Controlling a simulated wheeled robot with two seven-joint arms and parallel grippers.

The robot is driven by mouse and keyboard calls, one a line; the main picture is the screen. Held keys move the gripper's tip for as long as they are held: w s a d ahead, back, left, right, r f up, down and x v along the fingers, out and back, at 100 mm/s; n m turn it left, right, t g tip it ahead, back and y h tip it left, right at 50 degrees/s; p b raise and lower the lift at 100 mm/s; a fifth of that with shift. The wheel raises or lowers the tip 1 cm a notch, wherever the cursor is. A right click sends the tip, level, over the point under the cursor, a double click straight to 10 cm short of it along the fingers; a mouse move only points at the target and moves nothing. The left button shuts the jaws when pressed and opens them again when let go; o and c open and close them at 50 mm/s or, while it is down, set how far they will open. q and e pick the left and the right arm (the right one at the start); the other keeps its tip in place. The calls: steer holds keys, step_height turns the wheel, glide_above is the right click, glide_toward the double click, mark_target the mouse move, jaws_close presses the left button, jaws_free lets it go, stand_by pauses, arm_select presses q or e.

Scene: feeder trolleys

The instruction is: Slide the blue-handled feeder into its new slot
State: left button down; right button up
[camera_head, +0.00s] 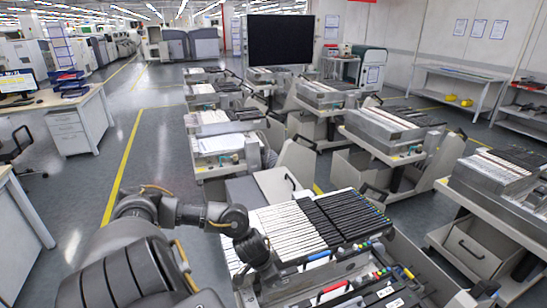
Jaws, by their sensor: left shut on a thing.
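My left arm reaches in from the lower left. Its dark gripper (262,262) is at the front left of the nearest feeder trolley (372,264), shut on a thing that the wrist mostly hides. I take this for a feeder, but its outline is not clear. A blue handle (318,256) shows just right of the gripper, at the front of the bank. White feeders (290,228) and black feeders (345,214) lie side by side in the trolley. I cannot tell which slot is free. My right gripper is not seen.
A red handle (334,286) and other coloured ends show along the trolley's near side. More loaded trolleys stand behind and to the right, one at the right edge (500,180). A desk (75,118) stands at the left. The floor between is clear.

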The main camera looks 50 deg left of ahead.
arm_select(q)
steer(key=shift+w+d+r, duration=0.1)
steer(key=shift+w, duration=0.15)
steer(key=shift+w+d+p, duration=0.1)
steer(key=shift+w+p, duration=0.25)
steer(key=shift+p, duration=0.05)
steer(key=c, duration=1.2)
jaws_free()
steer(key=shift+o, duration=0.2)
steer(key=v, duration=1)
steer(key=shift+s+r+p, duration=0.2)
steer(key=shift+r+p, duration=0.05)
steer(key=shift+p, duration=0.05)
